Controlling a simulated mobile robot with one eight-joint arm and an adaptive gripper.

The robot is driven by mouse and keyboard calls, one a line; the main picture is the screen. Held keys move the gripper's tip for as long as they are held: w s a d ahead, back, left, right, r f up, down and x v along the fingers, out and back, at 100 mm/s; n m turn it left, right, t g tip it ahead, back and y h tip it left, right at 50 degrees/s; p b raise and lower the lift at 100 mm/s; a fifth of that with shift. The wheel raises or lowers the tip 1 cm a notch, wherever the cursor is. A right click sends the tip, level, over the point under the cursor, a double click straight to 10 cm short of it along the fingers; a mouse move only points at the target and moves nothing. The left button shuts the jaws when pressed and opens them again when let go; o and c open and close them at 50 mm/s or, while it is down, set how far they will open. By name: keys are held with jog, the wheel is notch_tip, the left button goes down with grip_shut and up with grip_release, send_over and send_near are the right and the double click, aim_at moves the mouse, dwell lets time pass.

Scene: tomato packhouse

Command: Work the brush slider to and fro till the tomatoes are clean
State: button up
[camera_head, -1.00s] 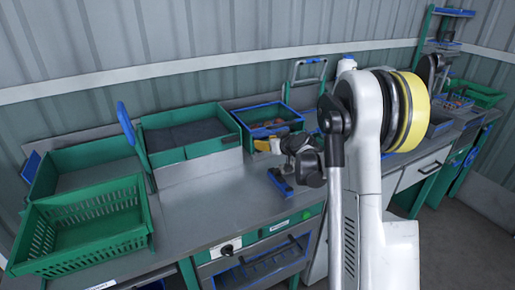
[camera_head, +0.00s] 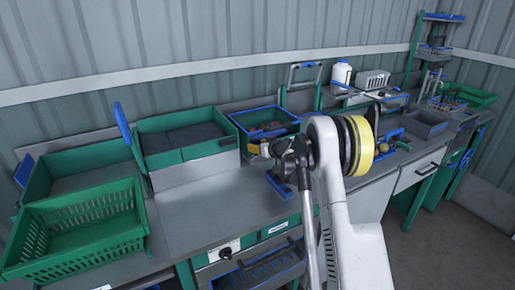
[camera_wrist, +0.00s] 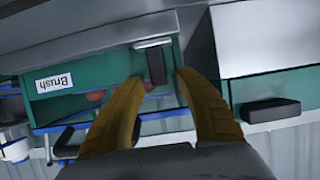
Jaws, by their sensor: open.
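The green box (camera_wrist: 108,72) in the wrist view carries a "Brush" label (camera_wrist: 54,83) that reads upside down. A dark upright handle (camera_wrist: 156,67) with a grey top piece stands at its wall. My gripper (camera_wrist: 160,78) is open, its yellow-brown fingers spread to either side of the handle in the picture. I cannot tell whether they touch it. Reddish tomatoes (camera_wrist: 96,97) show partly behind the wall. In the head view the blue-rimmed green box (camera_head: 248,113) stands at the back of the bench, with reddish-brown shapes inside. My arm hides most of my gripper there.
A green slotted crate (camera_head: 82,228) and dark-lined green trays (camera_head: 160,153) stand on the left. The grey bench top (camera_head: 200,215) before them is clear. A white bottle (camera_head: 341,74) and a grey bin (camera_head: 425,125) stand on the right.

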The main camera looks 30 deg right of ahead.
aim_at(290, 135)
grip_shut()
jog(key=d, duration=1.8)
jog(key=shift+w+d+r, duration=0.1)
jog(key=shift+w+d, duration=0.2)
jog(key=shift+d, duration=0.05)
grip_release()
jog(key=shift+a, duration=0.1)
jog(key=v, duration=1.2)
